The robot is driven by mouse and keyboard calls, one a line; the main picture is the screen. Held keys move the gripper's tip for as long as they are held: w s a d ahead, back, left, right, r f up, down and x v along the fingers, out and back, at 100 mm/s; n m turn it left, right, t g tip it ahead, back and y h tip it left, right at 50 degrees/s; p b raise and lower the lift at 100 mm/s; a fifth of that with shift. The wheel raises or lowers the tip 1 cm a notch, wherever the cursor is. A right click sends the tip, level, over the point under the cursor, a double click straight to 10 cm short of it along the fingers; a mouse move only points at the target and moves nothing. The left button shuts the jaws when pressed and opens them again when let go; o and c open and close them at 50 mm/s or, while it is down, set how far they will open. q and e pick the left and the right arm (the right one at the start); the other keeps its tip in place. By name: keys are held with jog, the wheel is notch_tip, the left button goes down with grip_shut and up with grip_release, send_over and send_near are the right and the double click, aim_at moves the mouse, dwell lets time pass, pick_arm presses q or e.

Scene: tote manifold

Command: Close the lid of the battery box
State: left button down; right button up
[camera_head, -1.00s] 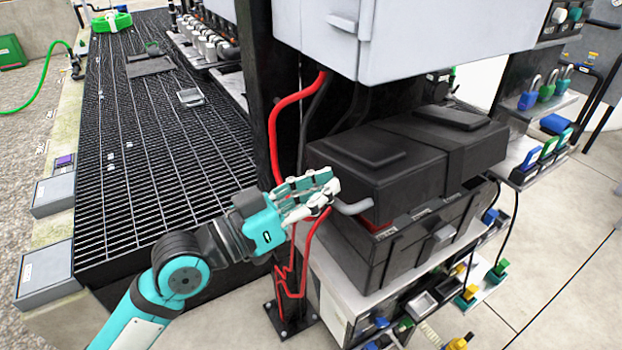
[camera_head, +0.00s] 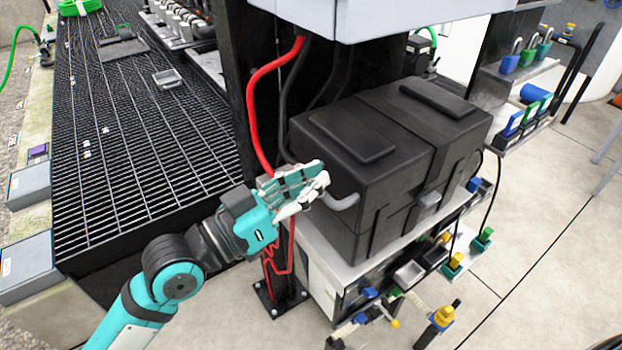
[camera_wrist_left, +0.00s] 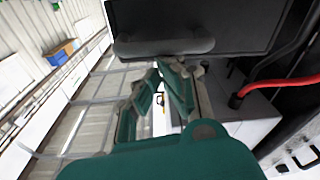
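The black battery box (camera_head: 333,238) stands on a white shelf. Its black lid (camera_head: 375,135) sits level on it, and no gap shows between them at the front. A grey bar handle (camera_head: 341,201) sticks out of the lid's left side. My left gripper (camera_head: 322,183) is at that side, beside the handle. In the left wrist view its fingertips (camera_wrist_left: 160,68) come together just short of the handle (camera_wrist_left: 163,46), with nothing seen between them. The lid's dark side (camera_wrist_left: 205,18) fills the top there. I cannot tell whether the fingers touch the lid. My right gripper is out of view.
A grey cabinet (camera_head: 390,8) hangs above and behind the box. A red cable (camera_head: 254,110) and black cables run down a dark post close to my left gripper. Colored plugs (camera_head: 445,316) and small trays sit below the shelf. Black grating (camera_head: 130,150) lies to the left.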

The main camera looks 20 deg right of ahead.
pick_arm(q)
jog(key=shift+f, duration=0.2)
notch_tip(320, 180, up, 4)
jog(key=p, duration=0.4)
jog(key=b+v, duration=0.3)
jog(key=v, duration=0.6)
jog(key=shift+a+b, duration=0.2)
jog(key=shift+b, duration=0.15)
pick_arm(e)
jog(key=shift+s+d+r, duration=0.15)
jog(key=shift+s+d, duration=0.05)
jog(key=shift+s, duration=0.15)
